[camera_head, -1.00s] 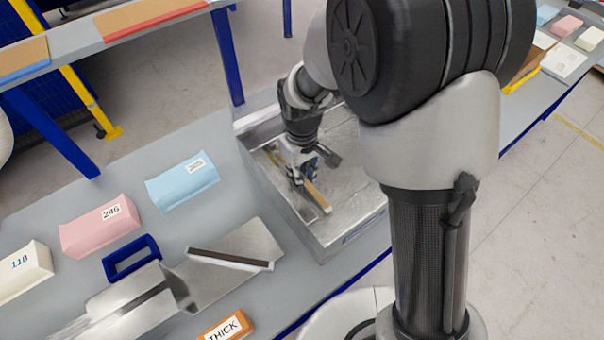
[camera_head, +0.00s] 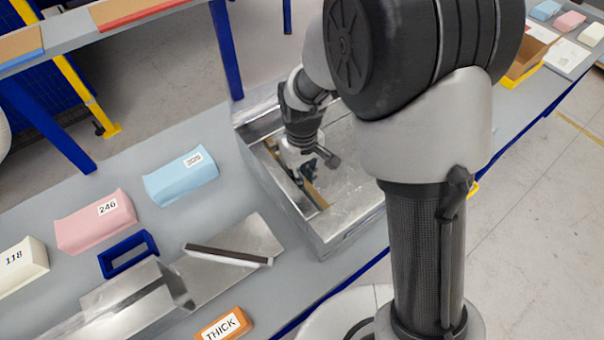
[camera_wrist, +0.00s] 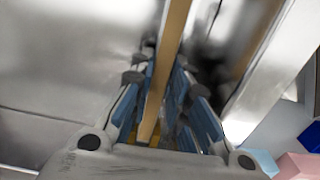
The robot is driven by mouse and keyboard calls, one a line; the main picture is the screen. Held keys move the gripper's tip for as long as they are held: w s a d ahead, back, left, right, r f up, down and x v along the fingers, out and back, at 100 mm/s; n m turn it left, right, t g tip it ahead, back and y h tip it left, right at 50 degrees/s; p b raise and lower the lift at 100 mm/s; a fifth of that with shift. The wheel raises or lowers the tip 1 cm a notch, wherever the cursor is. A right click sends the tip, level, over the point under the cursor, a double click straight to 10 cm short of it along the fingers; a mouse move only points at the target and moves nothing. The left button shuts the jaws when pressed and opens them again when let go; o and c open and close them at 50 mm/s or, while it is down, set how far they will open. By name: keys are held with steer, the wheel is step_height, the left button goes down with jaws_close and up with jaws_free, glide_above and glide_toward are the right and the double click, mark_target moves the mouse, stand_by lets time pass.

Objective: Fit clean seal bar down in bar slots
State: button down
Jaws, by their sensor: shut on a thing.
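A long tan seal bar (camera_head: 318,195) is in my gripper (camera_head: 308,168), low inside an open metal chamber (camera_head: 355,228). In the wrist view the bar (camera_wrist: 167,55) runs away from the camera between the blue-padded fingers of my gripper (camera_wrist: 158,88), which are shut on it. Shiny metal surfaces lie on both sides of the bar. Part of the bar is hidden by my gripper and the chamber's near left wall. The bar slots cannot be made out, so I cannot tell whether the bar's ends touch them.
Left of the chamber stand a blue block (camera_head: 181,177), a pink block (camera_head: 96,220) and a white block (camera_head: 20,268), all labelled. A blue frame (camera_head: 129,256), a metal fixture with a dark bar (camera_head: 228,256) and an orange THICK block (camera_head: 222,326) lie nearer. The chamber walls surround my gripper.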

steer(key=c, duration=1.4)
jaws_free()
steer(key=shift+f, duration=0.1)
steer(key=shift+c, duration=0.2)
step_height(320, 180, up, 10)
steer(key=p, duration=0.8)
